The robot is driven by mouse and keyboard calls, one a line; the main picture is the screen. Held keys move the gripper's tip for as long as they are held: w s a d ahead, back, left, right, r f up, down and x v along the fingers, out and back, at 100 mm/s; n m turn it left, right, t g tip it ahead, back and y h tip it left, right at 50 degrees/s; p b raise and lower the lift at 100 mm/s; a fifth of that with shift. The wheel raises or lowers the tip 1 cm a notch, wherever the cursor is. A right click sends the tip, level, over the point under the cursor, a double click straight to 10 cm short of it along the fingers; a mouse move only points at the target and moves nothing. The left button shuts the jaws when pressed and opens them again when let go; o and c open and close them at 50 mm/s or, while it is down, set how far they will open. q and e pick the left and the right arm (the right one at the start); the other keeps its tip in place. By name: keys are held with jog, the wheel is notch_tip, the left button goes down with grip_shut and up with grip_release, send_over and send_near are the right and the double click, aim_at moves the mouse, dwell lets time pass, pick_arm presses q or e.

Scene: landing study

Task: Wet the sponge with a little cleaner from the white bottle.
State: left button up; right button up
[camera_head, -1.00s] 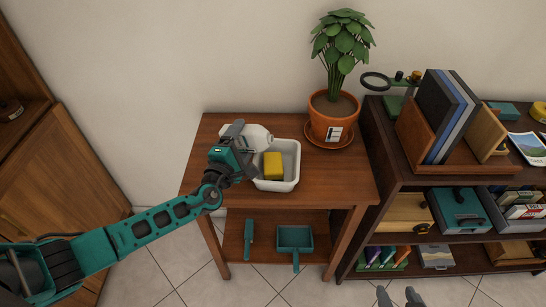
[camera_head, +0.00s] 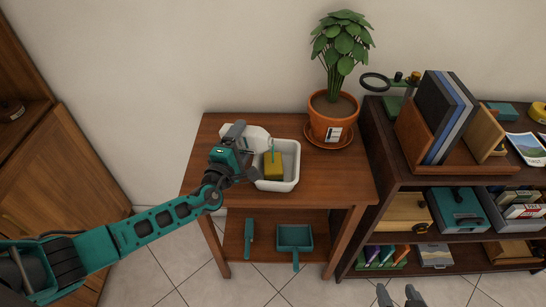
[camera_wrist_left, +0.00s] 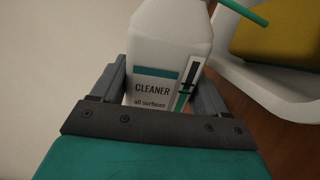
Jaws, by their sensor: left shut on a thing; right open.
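My left gripper (camera_head: 238,143) is shut on the white cleaner bottle (camera_head: 257,135), which lies tipped over with its top to the right, over the white tray (camera_head: 293,172). The label "CLEANER all surfaces" shows in the left wrist view (camera_wrist_left: 165,50) between the fingers. A thin green stream (camera_wrist_left: 246,12) runs from the bottle's top toward the sponge (camera_wrist_left: 277,42). In the head view the yellow sponge (camera_head: 273,170) sits in the tray and looks dull olive on top. My right gripper (camera_head: 399,294) is open and empty at the bottom edge, only its fingertips showing.
The tray stands on a wooden table (camera_head: 330,184); a potted plant (camera_head: 333,115) is at its back right. A dustpan (camera_head: 295,238) and a brush (camera_head: 249,238) are on the lower shelf. A dark shelf unit (camera_head: 377,150) stands to the right. The table's front right is clear.

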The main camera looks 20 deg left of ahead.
aim_at(265, 142)
pick_arm(q)
jog(key=shift+f+n+b, duration=0.1)
jog(key=shift+n+b, duration=0.3)
jog(key=shift+n, duration=0.1)
jog(key=shift+d+n, duration=0.1)
jog(key=shift+n, duration=0.3)
jog(key=n, duration=0.2)
jog(key=d+r+n+b, duration=0.1)
jog(key=shift+n, duration=0.4)
jog(key=r+n, duration=0.1)
jog(key=d+r+n+p, duration=0.1)
jog(key=n, duration=0.1)
jog(key=shift+d+r, duration=0.2)
jog(key=shift+r, duration=0.05)
jog(key=d+n, duration=0.1)
jog(key=d+n+b, duration=0.1)
jog(key=n, duration=0.1)
jog(key=shift+s+f+n, duration=0.1)
jog(key=shift+n, duration=0.2)
jog(key=d+n+b, duration=0.2)
jog(key=n, duration=0.1)
jog(key=shift+f, duration=0.4)
jog(key=shift+d+n, duration=0.45)
jog(key=shift+n, duration=0.15)
